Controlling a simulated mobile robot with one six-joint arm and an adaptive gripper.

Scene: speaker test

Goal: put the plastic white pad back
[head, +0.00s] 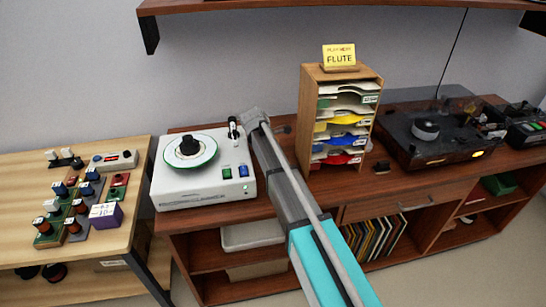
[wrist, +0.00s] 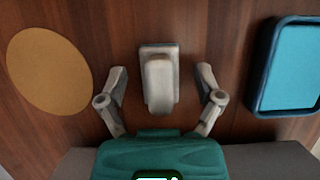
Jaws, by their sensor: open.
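In the wrist view a pale grey-white plastic piece (wrist: 160,82), a flat plate with a rounded raised part, lies on the brown wooden surface. It may be the white pad; I cannot tell for sure. My gripper (wrist: 161,72) is open, with one finger on each side of this piece and a visible gap to both. The fingers do not appear to touch it. In the head view my arm crosses the middle of the picture, and my gripper and this piece cannot be made out there.
Beside the piece are a flat tan disc (wrist: 49,71) and a blue tray (wrist: 291,68). In the head view a white turntable (head: 203,184) stands left of my arm, a wooden sorter (head: 309,118) right of it, and a dark turntable (head: 425,150) farther right. A shelf (head: 340,4) hangs above.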

